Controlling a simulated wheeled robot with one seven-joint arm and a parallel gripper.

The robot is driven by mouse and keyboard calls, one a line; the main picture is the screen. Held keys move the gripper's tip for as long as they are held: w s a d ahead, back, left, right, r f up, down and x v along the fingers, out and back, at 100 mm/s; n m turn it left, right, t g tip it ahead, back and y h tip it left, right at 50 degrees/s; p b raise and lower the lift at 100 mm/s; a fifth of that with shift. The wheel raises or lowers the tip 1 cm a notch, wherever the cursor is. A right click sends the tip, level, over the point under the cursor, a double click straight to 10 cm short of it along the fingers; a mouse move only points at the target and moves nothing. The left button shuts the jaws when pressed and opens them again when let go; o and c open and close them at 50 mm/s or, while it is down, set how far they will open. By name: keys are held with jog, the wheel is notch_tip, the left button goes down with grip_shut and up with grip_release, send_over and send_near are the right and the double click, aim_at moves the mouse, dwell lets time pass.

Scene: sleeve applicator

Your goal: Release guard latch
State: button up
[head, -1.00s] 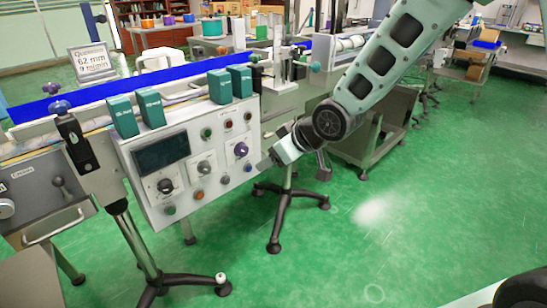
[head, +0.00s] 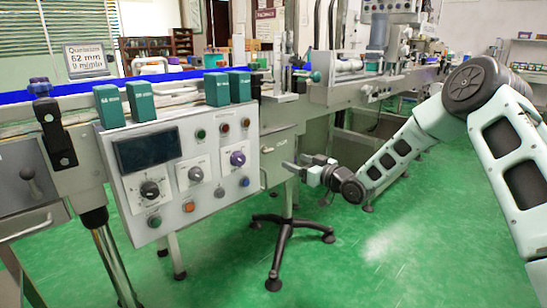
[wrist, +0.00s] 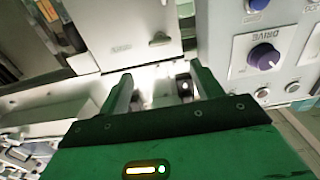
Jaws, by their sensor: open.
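My gripper (head: 289,168) is in front of the grey cabinet face, just right of the control panel, in the head view. In the wrist view my gripper (wrist: 163,85) has its two fingers spread apart with nothing held. A small grey lever (wrist: 158,38) on the pale cabinet face lies beyond the fingertips, apart from them; it may be the guard latch, but I cannot be sure. A small dark round part (wrist: 184,88) shows between the fingers, close to the right one.
The control panel (head: 211,199) with knobs and buttons is close beside my gripper. Its purple drive knob (wrist: 263,57) is at the right in the wrist view. A black stand foot (head: 285,232) is below.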

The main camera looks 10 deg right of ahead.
aim_at(270, 151)
jog(key=b+x, duration=0.2)
jog(key=x, duration=0.9)
jog(key=shift+w+a, duration=0.1)
jog(key=shift+w, duration=0.05)
jog(key=c, duration=1)
